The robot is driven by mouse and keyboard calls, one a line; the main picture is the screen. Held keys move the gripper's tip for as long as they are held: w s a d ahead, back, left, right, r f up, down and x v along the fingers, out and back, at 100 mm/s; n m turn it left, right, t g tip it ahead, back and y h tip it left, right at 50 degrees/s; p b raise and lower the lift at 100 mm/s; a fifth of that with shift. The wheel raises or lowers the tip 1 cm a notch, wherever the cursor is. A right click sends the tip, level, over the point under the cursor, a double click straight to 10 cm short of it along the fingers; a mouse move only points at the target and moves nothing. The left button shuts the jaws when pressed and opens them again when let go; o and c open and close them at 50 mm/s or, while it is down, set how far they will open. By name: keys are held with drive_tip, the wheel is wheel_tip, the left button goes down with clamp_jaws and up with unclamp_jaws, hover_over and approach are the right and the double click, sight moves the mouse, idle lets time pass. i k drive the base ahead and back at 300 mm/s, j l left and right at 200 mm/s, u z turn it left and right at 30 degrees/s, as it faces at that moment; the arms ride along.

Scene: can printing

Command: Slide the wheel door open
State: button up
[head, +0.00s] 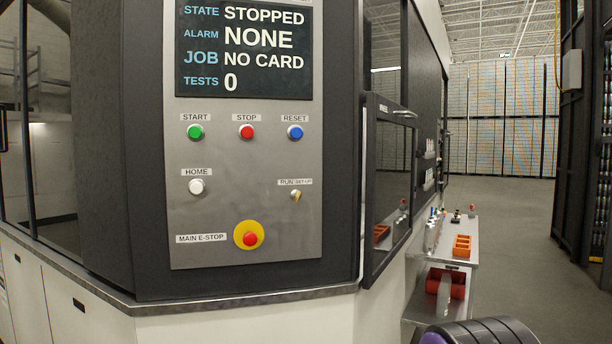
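A dark-framed glass door (367,190) is on the machine's side face, just right of the control panel, seen at a steep angle. I cannot tell for certain whether the door is fully shut. My gripper is not in view. A dark ribbed, rounded part with a purple end at the lower right edge may be part of my arm.
The control panel (300,225) has buttons and a yellow-ringed emergency stop (249,235); its screen (244,50) reads STOPPED. A side bench (466,229) holds an orange tray (462,246) and small items, with a red object (446,283) below. Open floor (530,240) lies right.

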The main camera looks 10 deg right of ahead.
sight(391, 128)
drive_tip(key=i+l+z, duration=0.25)
drive_tip(key=l, duration=0.2)
drive_tip(key=i+l+z, duration=0.3)
drive_tip(key=i+l, duration=0.1)
drive_tip(key=l, duration=0.05)
